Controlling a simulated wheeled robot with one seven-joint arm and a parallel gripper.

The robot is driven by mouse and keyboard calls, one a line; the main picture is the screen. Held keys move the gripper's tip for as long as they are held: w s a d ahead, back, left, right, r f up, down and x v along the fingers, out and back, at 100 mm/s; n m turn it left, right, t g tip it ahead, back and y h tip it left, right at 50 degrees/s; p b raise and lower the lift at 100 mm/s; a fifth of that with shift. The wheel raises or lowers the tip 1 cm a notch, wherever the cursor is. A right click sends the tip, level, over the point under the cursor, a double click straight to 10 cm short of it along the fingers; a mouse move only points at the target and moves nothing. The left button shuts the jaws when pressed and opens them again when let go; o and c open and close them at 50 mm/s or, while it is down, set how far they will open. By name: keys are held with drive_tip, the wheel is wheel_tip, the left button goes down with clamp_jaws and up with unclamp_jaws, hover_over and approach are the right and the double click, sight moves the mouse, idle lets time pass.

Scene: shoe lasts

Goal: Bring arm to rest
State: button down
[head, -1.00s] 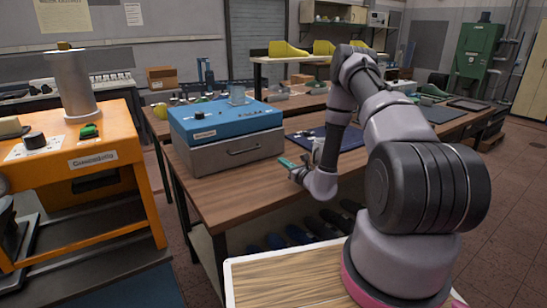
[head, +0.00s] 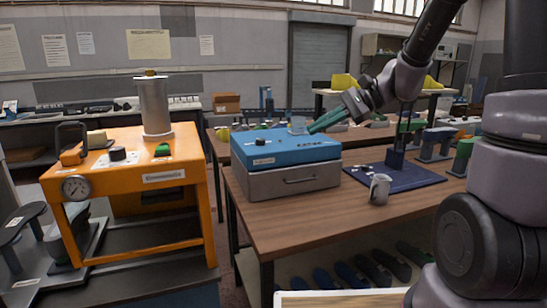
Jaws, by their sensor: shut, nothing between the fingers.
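My arm reaches in from the right of the head view, its upper links rising out of the top of the picture. My gripper (head: 313,130) has green fingers that look closed together, with nothing seen between them. It points left and down, in front of or just over the right rear part of the blue-topped box (head: 284,147). I cannot tell whether the fingertips touch the box or a small cup-like part (head: 297,124) behind them.
Shoe lasts (head: 436,144) stand at the right. Dark shoe shapes (head: 352,275) lie on the shelf below. An orange machine (head: 130,180) stands left, across a gap.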

drive_tip(key=s+d+r+n+t+h, duration=0.2)
drive_tip(key=s+d+r+t+h, duration=0.1)
drive_tip(key=s+d+r+h, duration=0.1)
drive_tip(key=s+d+r+n+t+h, duration=0.3)
drive_tip(key=s+d+r+h, duration=0.1)
drive_tip(key=s+d, duration=0.5)
drive_tip(key=shift+s+d+n+h, duration=0.15)
drive_tip(key=shift+d+n+h, duration=0.15)
drive_tip(key=shift+h, duration=0.6)
drive_tip(key=shift+r, duration=0.1)
